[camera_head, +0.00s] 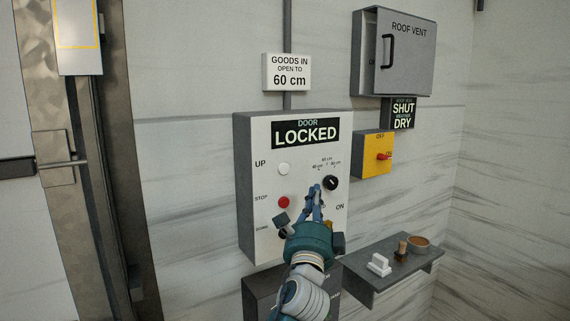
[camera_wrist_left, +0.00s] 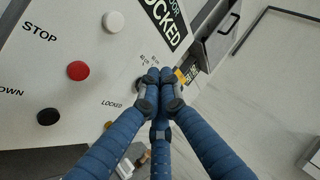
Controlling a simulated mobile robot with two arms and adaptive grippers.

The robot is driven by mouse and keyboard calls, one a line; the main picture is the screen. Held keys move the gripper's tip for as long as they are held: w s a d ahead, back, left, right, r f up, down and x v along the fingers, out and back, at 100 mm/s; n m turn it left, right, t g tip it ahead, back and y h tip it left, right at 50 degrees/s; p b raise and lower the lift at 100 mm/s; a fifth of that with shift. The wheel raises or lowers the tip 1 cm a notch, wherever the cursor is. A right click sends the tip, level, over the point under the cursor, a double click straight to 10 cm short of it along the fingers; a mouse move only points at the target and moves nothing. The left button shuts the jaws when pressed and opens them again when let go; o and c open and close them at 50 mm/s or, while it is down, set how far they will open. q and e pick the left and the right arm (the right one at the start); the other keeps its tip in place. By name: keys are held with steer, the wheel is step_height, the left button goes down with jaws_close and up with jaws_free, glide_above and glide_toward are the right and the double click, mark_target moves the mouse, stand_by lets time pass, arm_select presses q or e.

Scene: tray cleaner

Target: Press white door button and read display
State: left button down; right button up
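The white button (camera_head: 283,169) sits beside the word UP on the grey control box (camera_head: 262,131); it also shows in the left wrist view (camera_wrist_left: 113,21). The display (camera_head: 305,133) above it reads DOOR LOCKED. My left gripper (camera_head: 317,189) has its fingers together in front of the box, to the right of and below the white button, just left of the black knob (camera_head: 330,183). In the left wrist view the fingertips (camera_wrist_left: 159,76) meet and partly hide the knob. I cannot tell whether they touch it. My right gripper is not in view.
A red STOP button (camera_head: 283,202) lies below the white one; a dark button (camera_wrist_left: 47,117) is lower. A sign (camera_head: 287,72) says open to 60 cm. A yellow switch box (camera_head: 372,155) and grey roof vent box (camera_head: 397,52) are right. A shelf (camera_head: 365,284) holds small items.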

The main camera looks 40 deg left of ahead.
mark_target(284, 169)
arm_select(q)
steer(key=r, duration=0.1)
steer(key=s+r+y, duration=0.1)
steer(key=shift+a+r, duration=0.15)
steer(key=shift+r, duration=0.25)
steer(key=shift+a, duration=0.1)
steer(key=shift+w+a, duration=0.55)
steer(key=shift+a, duration=0.8)
steer(key=shift+w+a, duration=0.55)
steer(key=shift+a, duration=0.75)
steer(key=shift+w+a, duration=0.55)
steer(key=shift+a, duration=0.8)
steer(key=shift+w+a, duration=0.15)
steer(key=shift+a, duration=0.2)
steer(key=shift+w+a+b, duration=0.2)
steer(key=shift+a+b, duration=0.1)
steer(key=shift+a, duration=0.2)
steer(key=shift+d, duration=0.1)
steer(key=shift+s+d, duration=0.4)
steer(key=shift+d, duration=0.35)
